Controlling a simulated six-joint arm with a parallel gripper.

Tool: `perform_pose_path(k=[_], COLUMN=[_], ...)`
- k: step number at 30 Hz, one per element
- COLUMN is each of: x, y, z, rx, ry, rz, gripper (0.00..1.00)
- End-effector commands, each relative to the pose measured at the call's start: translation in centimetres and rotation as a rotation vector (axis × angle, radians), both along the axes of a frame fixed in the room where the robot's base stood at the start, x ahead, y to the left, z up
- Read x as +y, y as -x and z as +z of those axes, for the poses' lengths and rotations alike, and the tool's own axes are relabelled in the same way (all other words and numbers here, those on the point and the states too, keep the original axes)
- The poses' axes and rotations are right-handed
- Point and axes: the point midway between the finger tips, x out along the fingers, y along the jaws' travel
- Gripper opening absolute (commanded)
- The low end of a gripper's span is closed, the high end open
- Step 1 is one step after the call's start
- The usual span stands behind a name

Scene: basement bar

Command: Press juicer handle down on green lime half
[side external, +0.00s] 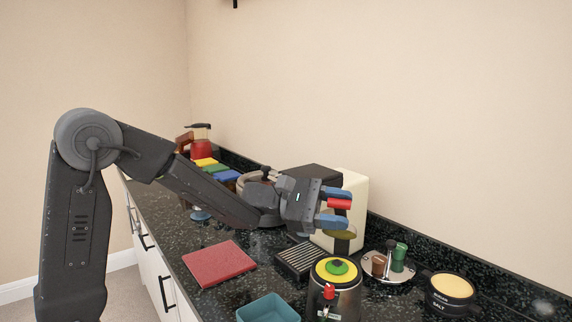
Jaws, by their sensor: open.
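My gripper (335,206) has blue fingertips and is open, reaching right over the counter in front of a cream-coloured appliance (355,190). A red piece (340,203) shows between the fingertips; I cannot tell whether it is a juicer handle's end or whether the fingers touch it. An olive-green rounded shape (342,234) shows just below the fingertips, against the appliance; I cannot tell if it is the lime half. Much of the appliance is hidden behind my gripper, and I cannot make out a juicer for certain.
A dark canister (335,300) with a yellow and green top and red tap stands in front, beside a teal tray (268,309). A red board (219,263) lies left of a slatted drip tray (300,261). A salt pot (449,290) and a small caddy (389,268) stand right.

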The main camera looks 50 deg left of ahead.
Motion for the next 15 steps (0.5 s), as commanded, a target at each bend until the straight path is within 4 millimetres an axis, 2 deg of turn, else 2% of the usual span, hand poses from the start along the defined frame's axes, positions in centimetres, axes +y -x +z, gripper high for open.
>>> perform_pose_path(k=[15], x=[3.4], y=[-4.9], z=[3.9], rx=[0.37], ry=[0.261], rz=[0.0], gripper=[0.46])
